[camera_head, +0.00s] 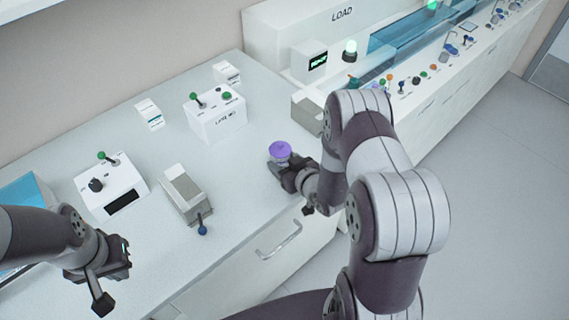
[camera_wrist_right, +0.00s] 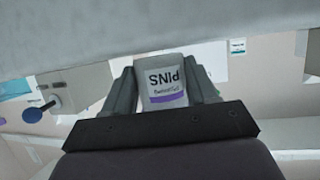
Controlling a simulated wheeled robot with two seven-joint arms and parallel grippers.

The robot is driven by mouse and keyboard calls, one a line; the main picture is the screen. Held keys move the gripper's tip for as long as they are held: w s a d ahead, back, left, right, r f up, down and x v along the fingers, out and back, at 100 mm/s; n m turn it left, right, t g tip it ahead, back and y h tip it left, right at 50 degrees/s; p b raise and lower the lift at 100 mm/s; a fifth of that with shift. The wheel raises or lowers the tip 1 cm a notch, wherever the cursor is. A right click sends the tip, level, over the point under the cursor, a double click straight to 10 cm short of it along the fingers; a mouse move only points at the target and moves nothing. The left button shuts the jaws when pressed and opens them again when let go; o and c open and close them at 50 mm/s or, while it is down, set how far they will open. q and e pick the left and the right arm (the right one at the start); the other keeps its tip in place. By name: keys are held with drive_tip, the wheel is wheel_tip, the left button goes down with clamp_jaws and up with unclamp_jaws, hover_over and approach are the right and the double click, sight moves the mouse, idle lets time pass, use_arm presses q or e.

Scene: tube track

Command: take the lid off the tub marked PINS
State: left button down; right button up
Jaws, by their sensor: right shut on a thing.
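The tub marked PINS shows in the right wrist view (camera_wrist_right: 163,83), its label upside down in the picture, with a purple band below the lettering. My right gripper (camera_wrist_right: 165,88) is shut on it, one finger on each side. In the head view a purple lid (camera_head: 280,150) sits at the top of the tub, just beyond my right gripper (camera_head: 284,170), near the counter's front edge. The tub's body is mostly hidden there. My left gripper (camera_head: 104,282) is away from the tub at lower left, near the front edge; whether its fingers are apart is unclear.
On the counter (camera_head: 255,115) stand a white box with a green knob and lever (camera_head: 215,112), another control box (camera_head: 110,187) and a grey fixture with a blue-knobbed lever (camera_head: 184,192). The LOAD machine (camera_head: 300,40) is behind. Counter between the grey fixture and the tub is clear.

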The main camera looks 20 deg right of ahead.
drive_tip(key=shift+f, duration=0.3)
drive_tip(key=o, duration=1.5)
